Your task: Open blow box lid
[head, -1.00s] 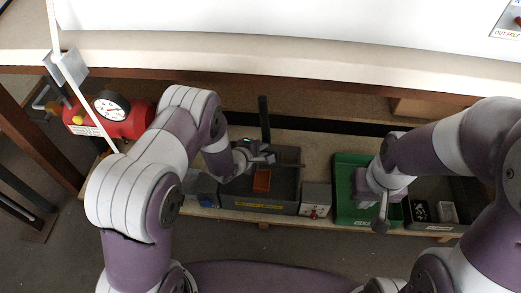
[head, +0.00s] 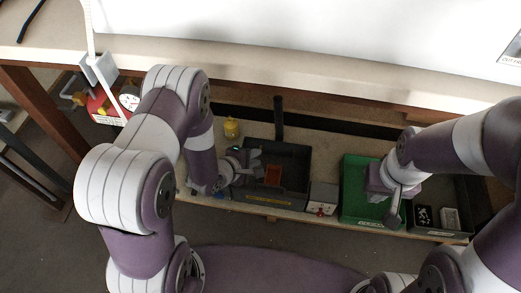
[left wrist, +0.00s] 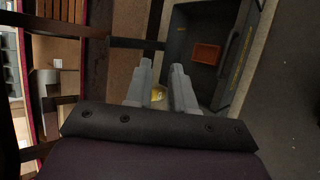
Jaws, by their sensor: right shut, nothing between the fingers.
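The dark grey box (head: 298,165), which I take to be the blow box, stands on the low shelf with an orange-brown block (head: 273,176) visible inside. No lid covers the part I see. A black upright bar (head: 279,118) rises at its back; I cannot tell whether it belongs to a lid. My left gripper (head: 250,165) is at the box's left side. In the left wrist view the left gripper (left wrist: 161,66) has its fingers apart with nothing held, and the box (left wrist: 183,55) lies beyond the tips. My right gripper (head: 393,218) is shut and empty over the green bin (head: 352,185).
A yellow item (head: 231,127) stands left of the box. A small white box with a red knob (head: 322,198) sits between the box and green bin. A dark bin (head: 455,190) is at right. The table edge (head: 300,82) overhangs the shelf. A red tank (head: 101,105) is at left.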

